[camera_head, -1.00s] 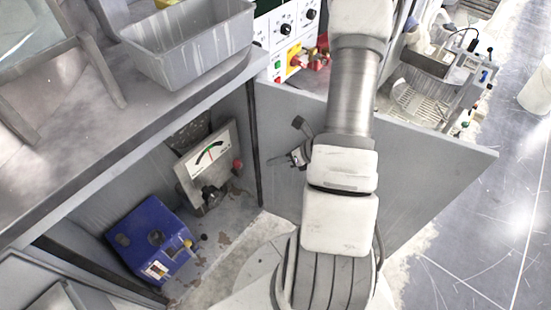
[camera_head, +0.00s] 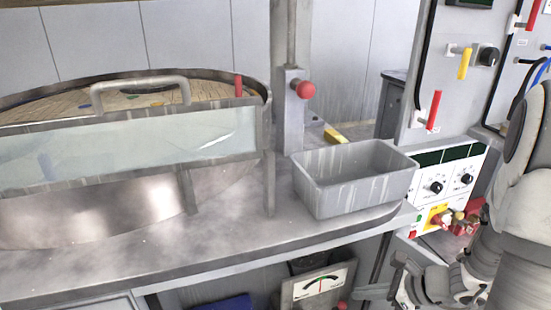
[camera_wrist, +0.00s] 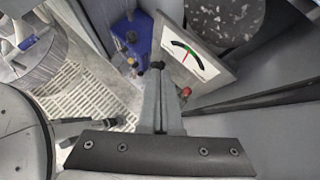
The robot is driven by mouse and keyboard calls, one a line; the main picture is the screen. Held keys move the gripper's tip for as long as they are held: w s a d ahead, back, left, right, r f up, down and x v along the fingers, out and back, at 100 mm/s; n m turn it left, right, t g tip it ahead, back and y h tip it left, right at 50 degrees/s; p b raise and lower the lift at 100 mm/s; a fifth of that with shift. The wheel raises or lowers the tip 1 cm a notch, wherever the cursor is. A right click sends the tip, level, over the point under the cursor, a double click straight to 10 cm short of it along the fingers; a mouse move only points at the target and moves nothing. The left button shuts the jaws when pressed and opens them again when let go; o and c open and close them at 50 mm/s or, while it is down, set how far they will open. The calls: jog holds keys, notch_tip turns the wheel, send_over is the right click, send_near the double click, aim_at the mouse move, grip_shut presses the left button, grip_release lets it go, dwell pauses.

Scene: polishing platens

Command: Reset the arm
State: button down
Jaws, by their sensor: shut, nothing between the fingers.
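My arm (camera_head: 512,185) stands at the right edge of the head view, bent, with its lower end in front of the bench cabinet. My gripper (camera_head: 368,291) shows low at the right there, pointing left toward the white gauge panel (camera_head: 318,288). In the wrist view my gripper (camera_wrist: 158,68) has its two fingers together, with nothing held. The gauge panel (camera_wrist: 196,58) is just right of the fingertips in that view, and a blue box (camera_wrist: 132,38) is to their upper left. Whether the fingers touch anything is hard to tell, but they look empty and apart from the panel.
A grey bin (camera_head: 355,178) stands on the bench top (camera_head: 215,258) near its right end. A round metal basin (camera_head: 90,210) with a clear guard is at left. A control panel (camera_head: 450,185) is close to my arm. A red knob (camera_wrist: 186,92) is near the fingers.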

jog(key=s+a+r+n+g+h, duration=0.1)
jog(key=s+a+r+n+h, duration=0.3)
jog(key=r+n, duration=0.55)
jog(key=s+a+r+n+g+h, duration=0.1)
jog(key=s+a+r+n, duration=0.4)
jog(key=r+n, duration=0.4)
jog(key=s+d+r+n+t+h+p, duration=0.1)
jog(key=s+r+n+p, duration=0.1)
jog(key=r+p, duration=0.6)
jog(key=s+d+r+n+t+h+p, duration=0.1)
jog(key=s+d+r+n+p, duration=0.1)
jog(key=r+n+p, duration=0.2)
notch_tip(320, 180, up, 7)
jog(key=p, duration=0.3)
jog(key=shift+h+p, duration=0.4)
